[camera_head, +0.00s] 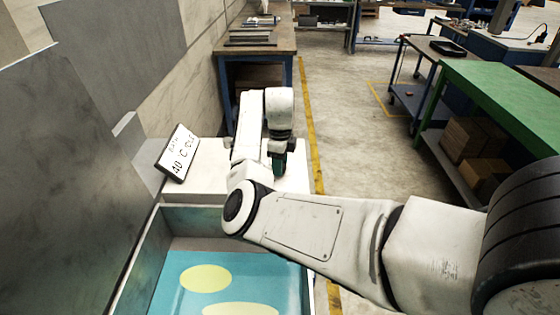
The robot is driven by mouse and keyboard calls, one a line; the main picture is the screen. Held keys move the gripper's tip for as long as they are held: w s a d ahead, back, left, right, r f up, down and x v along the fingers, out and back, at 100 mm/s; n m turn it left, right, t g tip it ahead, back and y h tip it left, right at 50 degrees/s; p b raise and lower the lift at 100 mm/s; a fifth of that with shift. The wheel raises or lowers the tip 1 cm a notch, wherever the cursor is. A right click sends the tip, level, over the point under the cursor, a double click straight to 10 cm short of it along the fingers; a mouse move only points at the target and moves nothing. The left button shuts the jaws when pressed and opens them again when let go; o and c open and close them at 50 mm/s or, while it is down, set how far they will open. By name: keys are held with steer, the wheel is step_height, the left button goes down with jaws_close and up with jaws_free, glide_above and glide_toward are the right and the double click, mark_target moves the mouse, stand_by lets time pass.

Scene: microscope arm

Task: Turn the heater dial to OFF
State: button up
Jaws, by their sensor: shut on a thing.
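My gripper (280,158) points down at the white top (207,158) behind the bath. Its dark fingers are shut, with a teal-green part showing low between them. The heater dial is not clearly seen; the fingers and my arm cover the spot where they close, and no pointer or OFF mark can be read. A tilted white card (177,153) with a dark frame stands on the white top to the left, with handwriting that includes "40 C".
The open bath (185,250) in front holds blue-teal liquid with pale yellow ovals; my forearm crosses above its right side. A grey wall panel rises at left. A wooden bench (257,42) stands behind. Floor is clear at right, before a green table (500,95).

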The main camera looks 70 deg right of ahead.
steer(key=shift+w+r+n, duration=0.1)
steer(key=shift+n, duration=0.2)
steer(key=o, duration=1.1)
step_height(320, 180, up, 11)
steer(key=shift+f+b, duration=0.1)
steer(key=shift+b, duration=0.8)
steer(key=shift+f, duration=0.1)
